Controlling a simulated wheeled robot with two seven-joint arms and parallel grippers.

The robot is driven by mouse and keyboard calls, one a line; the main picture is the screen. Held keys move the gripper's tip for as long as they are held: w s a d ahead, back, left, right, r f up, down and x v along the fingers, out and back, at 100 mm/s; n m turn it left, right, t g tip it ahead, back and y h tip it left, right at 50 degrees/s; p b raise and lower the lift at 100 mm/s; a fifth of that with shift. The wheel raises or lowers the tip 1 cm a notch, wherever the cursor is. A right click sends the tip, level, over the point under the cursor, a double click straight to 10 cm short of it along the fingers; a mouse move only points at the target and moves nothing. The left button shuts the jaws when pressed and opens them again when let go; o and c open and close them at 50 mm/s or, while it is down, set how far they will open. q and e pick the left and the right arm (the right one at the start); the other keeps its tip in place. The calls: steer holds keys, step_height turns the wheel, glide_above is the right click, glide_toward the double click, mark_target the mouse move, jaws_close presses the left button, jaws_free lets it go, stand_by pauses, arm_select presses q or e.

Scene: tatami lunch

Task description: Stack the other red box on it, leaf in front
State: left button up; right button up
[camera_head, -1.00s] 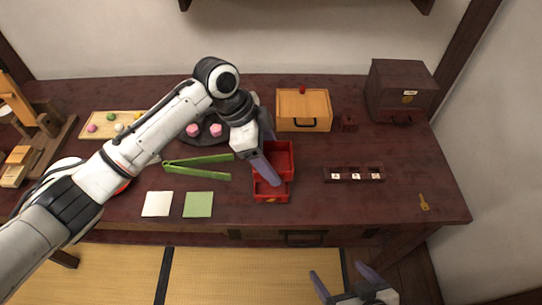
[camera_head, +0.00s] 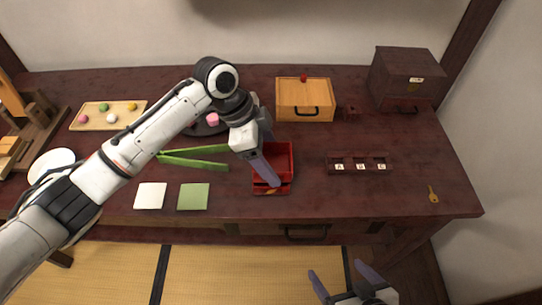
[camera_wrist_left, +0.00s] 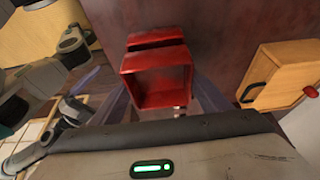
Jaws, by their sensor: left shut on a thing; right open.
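My left gripper (camera_head: 274,180) is shut on a red open-topped box (camera_head: 281,153). In the left wrist view the held box (camera_wrist_left: 162,78) sits between the fingers, its opening facing the camera. The other red box (camera_head: 261,190) shows low at the front, mostly covered by the held box and finger; a small gold leaf mark (camera_head: 271,190) is on its front face. A strip of it shows behind the held box in the left wrist view (camera_wrist_left: 154,41). I cannot tell whether the boxes touch. My right gripper (camera_head: 337,269) is open and empty in front of the table.
A green tongs-like tool (camera_head: 193,162) lies close left of the boxes. White (camera_head: 150,195) and green (camera_head: 194,196) squares lie front left. A wooden box (camera_head: 304,100) stands behind, a lettered rack (camera_head: 357,165) and key (camera_head: 433,194) right. Table between boxes and rack is clear.

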arm_select(q)
steer(key=shift+a+p, duration=0.15)
steer(key=shift+p, duration=0.35)
steer(key=shift+f, duration=0.75)
stand_by(0.6)
steer(key=o, duration=1.2)
steer(key=shift+c, duration=0.2)
steer(key=v, duration=1)
steer(key=shift+r, duration=0.15)
steer(key=shift+a, duration=0.1)
